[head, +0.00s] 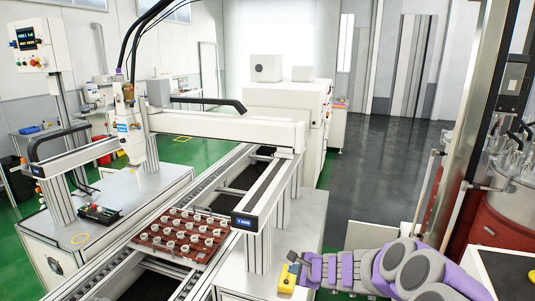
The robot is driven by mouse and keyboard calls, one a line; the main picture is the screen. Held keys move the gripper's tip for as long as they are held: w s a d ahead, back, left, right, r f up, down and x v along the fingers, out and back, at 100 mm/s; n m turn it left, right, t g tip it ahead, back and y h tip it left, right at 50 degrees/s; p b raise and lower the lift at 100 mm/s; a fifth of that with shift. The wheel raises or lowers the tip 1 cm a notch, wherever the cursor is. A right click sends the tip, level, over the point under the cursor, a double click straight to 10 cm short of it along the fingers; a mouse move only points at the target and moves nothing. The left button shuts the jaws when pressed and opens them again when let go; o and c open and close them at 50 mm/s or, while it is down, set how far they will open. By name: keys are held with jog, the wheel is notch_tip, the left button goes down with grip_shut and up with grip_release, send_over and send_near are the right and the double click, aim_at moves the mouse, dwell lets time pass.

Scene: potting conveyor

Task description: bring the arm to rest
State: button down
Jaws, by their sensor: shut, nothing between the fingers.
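My arm reaches in from the lower right corner, with grey joints and purple links. Its far end, my gripper (293,258), is small and dark in the head view, at the front edge of the conveyor frame. It is shut, with nothing seen held in it. It shows just above a small yellow block (287,281); I cannot tell whether the two touch.
A conveyor (125,262) runs diagonally, carrying a red-brown tray (140,237) of several small round parts. A white gantry (225,126) spans it. A red drum (487,215) stands at right. The dark floor (372,185) behind is clear.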

jog(key=s+a+r+n+g+y, duration=0.2)
jog(key=s+a+r+n, duration=0.3)
jog(key=s+r, duration=0.15)
jog(key=s+a+r+n+g+y, duration=0.1)
jog(key=s+a+r+n, duration=0.45)
jog(key=s, duration=0.25)
jog(key=s+n+g+h, duration=0.1)
jog(key=s+n+g, duration=0.3)
jog(key=s, duration=0.9)
jog(key=s+d+n+g+h, duration=0.1)
jog(key=s+d+n+h, duration=0.1)
jog(key=s+d, duration=0.6)
jog(key=s+d+f+n+g+h, duration=0.1)
jog(key=s+d+h, duration=0.4)
jog(key=s, duration=0.9)
jog(key=d+n+g, duration=0.1)
jog(key=d, duration=0.2)
jog(key=shift+s+d+f+h, duration=0.2)
jog(key=shift+s+f+h, duration=0.05)
jog(key=shift+h, duration=0.05)
jog(key=shift+d+n, duration=0.2)
jog(key=shift+n, duration=0.05)
jog(key=shift+a, duration=0.1)
